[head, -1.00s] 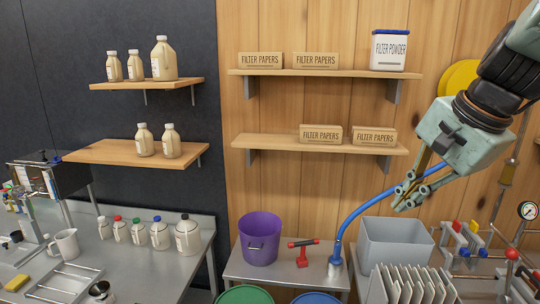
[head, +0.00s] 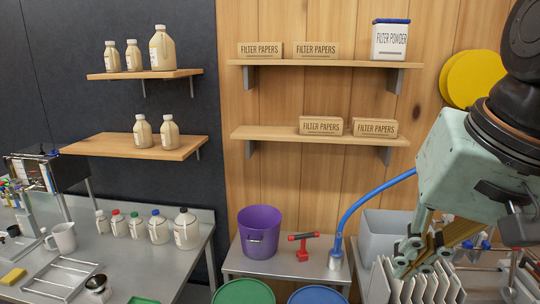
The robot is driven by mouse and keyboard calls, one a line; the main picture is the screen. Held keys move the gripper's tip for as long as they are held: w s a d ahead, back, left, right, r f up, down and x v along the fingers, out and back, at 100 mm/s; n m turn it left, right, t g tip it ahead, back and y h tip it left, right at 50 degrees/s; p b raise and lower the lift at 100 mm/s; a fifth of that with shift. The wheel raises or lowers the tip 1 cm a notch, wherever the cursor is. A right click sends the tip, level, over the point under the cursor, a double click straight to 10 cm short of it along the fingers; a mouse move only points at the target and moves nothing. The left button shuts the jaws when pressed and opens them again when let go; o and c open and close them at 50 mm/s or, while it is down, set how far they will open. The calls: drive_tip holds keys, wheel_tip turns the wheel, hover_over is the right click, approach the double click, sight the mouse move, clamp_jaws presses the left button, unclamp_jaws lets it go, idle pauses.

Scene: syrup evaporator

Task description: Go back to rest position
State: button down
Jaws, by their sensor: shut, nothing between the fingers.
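My gripper (head: 408,266) is at the lower right of the head view, at the end of a pale green arm link. Its fingers point down and to the left and are shut with nothing between them. They overlap the white filter plates (head: 415,284) in the picture; I cannot tell whether they touch. The gripper hides part of the grey bin (head: 378,235) and much of the equipment behind it.
A blue hose (head: 362,203) rises from a small metal table beside the gripper. A purple bucket (head: 259,232) and a red-handled tool (head: 303,246) stand on that table. Shelves (head: 320,134) with filter paper boxes hang above. The left steel bench (head: 130,260) holds several bottles.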

drive_tip(key=s+f+n+b, duration=0.1)
drive_tip(key=s+f+n, duration=0.3)
drive_tip(key=s, duration=0.5)
drive_tip(key=shift+d+h, duration=0.15)
drive_tip(key=shift+h, duration=0.25)
drive_tip(key=shift+w+r, duration=0.1)
idle(0.6)
